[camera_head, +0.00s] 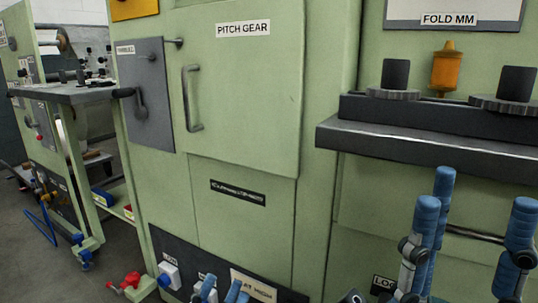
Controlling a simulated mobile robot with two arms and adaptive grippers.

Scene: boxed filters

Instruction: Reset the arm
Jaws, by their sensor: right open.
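My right gripper (476,215) stands at the lower right of the head view. Its blue fingers point up and are spread apart, with nothing between them. It appears in front of the green machine, below the dark shelf. My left gripper (223,292) shows only as blue fingertips at the bottom edge, in front of the machine's lower panel. The rest of it is cut off by the frame, so its opening and anything in it cannot be seen.
A green machine (245,110) with a "PITCH GEAR" door and a grey handle (190,98) fills the middle. A dark shelf (430,140) juts out at right, with black knobs and an orange part (446,70). Open floor (40,265) lies at left, with a blue hose.

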